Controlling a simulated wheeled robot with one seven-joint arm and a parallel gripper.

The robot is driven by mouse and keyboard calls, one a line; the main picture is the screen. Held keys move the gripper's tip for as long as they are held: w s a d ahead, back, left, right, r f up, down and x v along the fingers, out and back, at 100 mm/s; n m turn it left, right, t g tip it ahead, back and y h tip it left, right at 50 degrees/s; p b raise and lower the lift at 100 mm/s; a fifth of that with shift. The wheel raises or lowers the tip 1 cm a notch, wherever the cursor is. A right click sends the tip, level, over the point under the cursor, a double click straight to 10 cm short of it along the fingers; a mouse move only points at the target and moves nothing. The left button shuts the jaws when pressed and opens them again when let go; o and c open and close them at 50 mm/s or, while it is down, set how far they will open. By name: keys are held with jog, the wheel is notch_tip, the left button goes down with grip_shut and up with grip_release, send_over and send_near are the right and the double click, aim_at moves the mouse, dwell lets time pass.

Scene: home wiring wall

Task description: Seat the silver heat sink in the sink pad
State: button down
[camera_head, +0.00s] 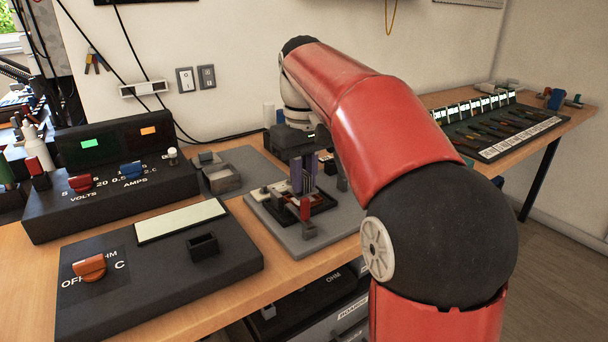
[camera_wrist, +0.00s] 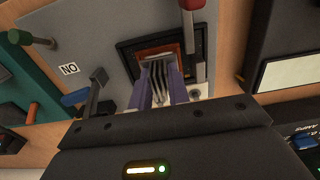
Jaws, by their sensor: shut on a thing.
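My gripper (camera_head: 304,176) points down over the grey fixture plate, its purple fingers close above a dark square frame (camera_head: 322,201). In the wrist view my gripper (camera_wrist: 160,92) is shut on the silver heat sink (camera_wrist: 157,76), whose thin dark-looking fins stand between the two fingers. The black frame with an orange-brown inside (camera_wrist: 150,46) lies directly beyond the heat sink and looks like the sink pad. The heat sink's far end overlaps the frame's inside. Its underside is hidden, so I cannot tell whether it touches the pad.
A red-topped post (camera_head: 305,210) stands close beside the frame; a blue-handled lever (camera_wrist: 78,97) is on the other side in the wrist view. A meter box (camera_head: 160,255) and a power supply (camera_head: 115,180) stand left. A grey tray (camera_head: 222,179) sits behind.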

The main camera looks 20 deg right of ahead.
jog(key=shift+f+b, duration=0.45)
jog(key=shift+f, duration=0.3)
jog(key=shift+r, duration=0.15)
jog(key=shift+r+p, duration=0.3)
jog(key=shift+p, duration=0.35)
jog(key=shift+p, duration=0.45)
dwell(0.7)
jog(key=shift+f, duration=0.45)
dwell(1.0)
jog(key=shift+r+p, duration=0.25)
jog(key=shift+p, duration=0.1)
jog(key=shift+r, duration=0.2)
jog(key=shift+f, duration=0.45)
dwell(1.3)
